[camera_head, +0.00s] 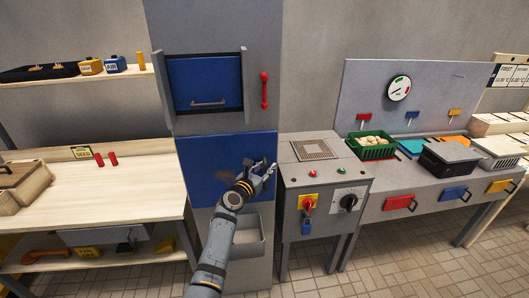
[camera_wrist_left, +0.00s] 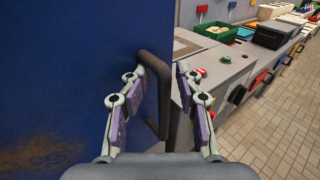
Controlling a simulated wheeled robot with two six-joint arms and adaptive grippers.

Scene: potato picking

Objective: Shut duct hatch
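A tall grey duct column (camera_head: 215,20) stands in the middle of the head view. It has an upper blue panel (camera_head: 205,80) with a horizontal handle (camera_head: 208,103) in a grey frame. Below is a wider blue panel (camera_head: 205,150) with a brown stain, which also fills the left of the wrist view (camera_wrist_left: 60,70). I cannot tell which panel is the duct hatch. My left gripper (camera_head: 262,166) is at the lower panel's right side. In the left wrist view its fingers (camera_wrist_left: 165,68) are apart, with a dark bar handle (camera_wrist_left: 154,85) between them; contact is unclear. My right gripper is not seen.
A red lever (camera_head: 264,90) is right of the upper panel. A grey control cabinet (camera_head: 300,178) with a black knob (camera_head: 348,202) stands close right of my gripper. A workbench with a green crate (camera_head: 362,152) is further right. A wooden table (camera_head: 110,195) stands left.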

